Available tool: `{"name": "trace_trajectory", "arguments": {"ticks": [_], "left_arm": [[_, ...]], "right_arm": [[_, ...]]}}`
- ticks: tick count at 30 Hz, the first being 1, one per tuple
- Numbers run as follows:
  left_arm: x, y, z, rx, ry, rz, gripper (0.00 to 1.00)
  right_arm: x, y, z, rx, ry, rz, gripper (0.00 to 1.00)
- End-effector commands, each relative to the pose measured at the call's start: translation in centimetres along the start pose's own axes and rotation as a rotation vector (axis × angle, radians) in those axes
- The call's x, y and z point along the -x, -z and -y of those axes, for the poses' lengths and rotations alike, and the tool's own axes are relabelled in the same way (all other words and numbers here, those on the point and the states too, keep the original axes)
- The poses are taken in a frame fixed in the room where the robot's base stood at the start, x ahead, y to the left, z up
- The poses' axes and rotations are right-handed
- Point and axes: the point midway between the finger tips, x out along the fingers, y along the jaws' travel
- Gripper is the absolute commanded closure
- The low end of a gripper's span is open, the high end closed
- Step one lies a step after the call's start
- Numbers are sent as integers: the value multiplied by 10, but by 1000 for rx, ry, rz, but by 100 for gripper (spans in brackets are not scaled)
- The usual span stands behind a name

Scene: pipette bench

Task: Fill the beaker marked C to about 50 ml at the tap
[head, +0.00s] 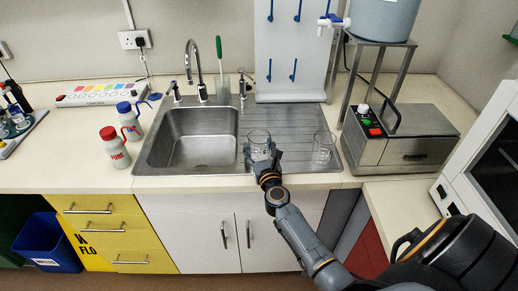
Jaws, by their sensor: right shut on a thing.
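My right gripper (262,160) is shut on a clear glass beaker (259,138) over the front of the sink's ribbed drainboard, just right of the basin. The beaker is upright; I cannot read a letter on it or tell whether it holds liquid or rests on the board. Another clear glass beaker (323,146) stands on the drainboard to the right, apart from the gripper. The curved metal tap (196,62) stands behind the steel sink basin (199,137). My left gripper is not in view.
Two wash bottles, red-capped (115,149) and blue-capped (129,122), stand left of the sink. A green-handled brush (220,65) stands behind it. A pegboard (292,50) rises behind the drainboard. A metal box device (400,137) and a stand with a tank (384,18) are on the right.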

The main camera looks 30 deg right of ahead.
Motion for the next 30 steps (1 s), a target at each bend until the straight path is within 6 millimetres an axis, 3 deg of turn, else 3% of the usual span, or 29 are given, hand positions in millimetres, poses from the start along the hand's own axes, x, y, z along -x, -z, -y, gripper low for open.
{"name": "trace_trajectory", "arguments": {"ticks": [8,13,21,30], "left_arm": [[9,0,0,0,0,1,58],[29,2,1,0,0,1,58],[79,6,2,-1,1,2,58],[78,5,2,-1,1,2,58]], "right_arm": [[0,-12,0,-2,0,0,69],[0,-38,2,-3,0,1,69],[48,-99,-12,-3,-1,0,69],[111,-120,-32,-2,-1,-2,69]]}}
